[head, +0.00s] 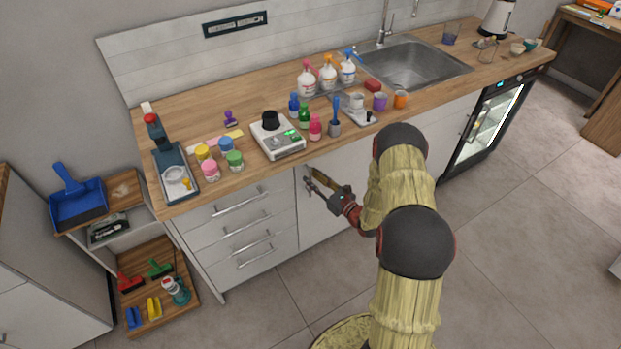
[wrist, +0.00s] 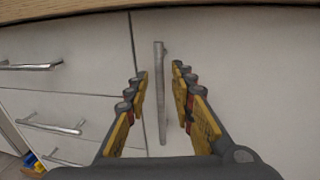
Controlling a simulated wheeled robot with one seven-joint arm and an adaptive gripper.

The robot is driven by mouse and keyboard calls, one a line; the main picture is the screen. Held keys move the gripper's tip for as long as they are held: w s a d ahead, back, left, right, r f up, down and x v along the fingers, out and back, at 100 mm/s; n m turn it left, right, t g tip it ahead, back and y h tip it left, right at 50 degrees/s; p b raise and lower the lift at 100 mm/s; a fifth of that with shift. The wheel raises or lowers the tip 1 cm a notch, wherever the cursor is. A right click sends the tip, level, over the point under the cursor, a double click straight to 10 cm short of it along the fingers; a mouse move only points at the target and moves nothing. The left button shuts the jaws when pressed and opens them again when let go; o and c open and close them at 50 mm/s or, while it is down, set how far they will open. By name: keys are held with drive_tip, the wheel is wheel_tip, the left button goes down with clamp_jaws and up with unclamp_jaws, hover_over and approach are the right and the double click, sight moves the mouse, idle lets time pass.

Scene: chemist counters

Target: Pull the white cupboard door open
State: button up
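The white cupboard door (head: 328,210) is under the counter, just right of the drawers, and looks closed. It fills the right side of the wrist view (wrist: 255,75). Its upright metal bar handle (wrist: 160,95) stands near the door's left edge. My gripper (wrist: 159,75) is open, with one finger on each side of the handle. A gap shows between each finger and the bar. In the head view my gripper (head: 324,186) is at the upper left part of the door, and the handle there is mostly hidden by the fingers.
White drawers (head: 238,232) with bar handles are left of the door. The wooden counter (head: 200,115) above carries bottles, jars, a scale (head: 278,138) and a sink (head: 412,65). A glass-door fridge (head: 487,120) is at right. Grey floor (head: 520,220) in front is clear.

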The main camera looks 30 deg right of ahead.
drive_tip(key=shift+x, duration=0.9)
drive_tip(key=c, duration=0.3)
clamp_jaws()
